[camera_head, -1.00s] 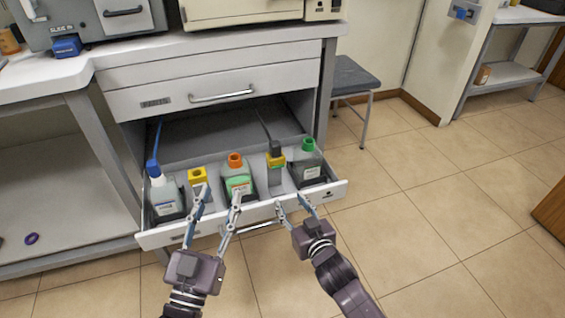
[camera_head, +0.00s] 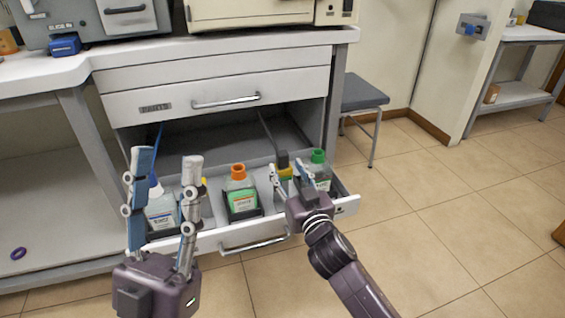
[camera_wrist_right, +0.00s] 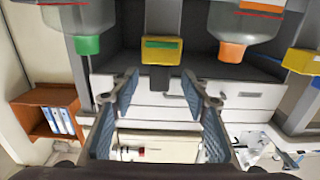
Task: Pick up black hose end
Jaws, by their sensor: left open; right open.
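The black hose end (camera_head: 283,158) stands above a yellow block in the open drawer, between the orange-capped and green-capped bottles. In the right wrist view, upside down, the dark end (camera_wrist_right: 159,80) hangs below its yellow block (camera_wrist_right: 161,50), centred a little beyond the finger tips. My right gripper (camera_head: 288,169) is open and empty, in front of it, and partly covers the yellow block; no contact can be made out. My left gripper (camera_head: 167,160) is open and empty, raised near the camera in front of the drawer's left part.
The green-capped bottle (camera_head: 318,157) and orange-capped bottle (camera_head: 239,171) flank the hose end closely. A white bottle (camera_head: 162,208) is at the drawer's left, partly behind my left gripper. The upper drawer (camera_head: 215,92) is shut above. A stool (camera_head: 362,92) stands right; floor there is clear.

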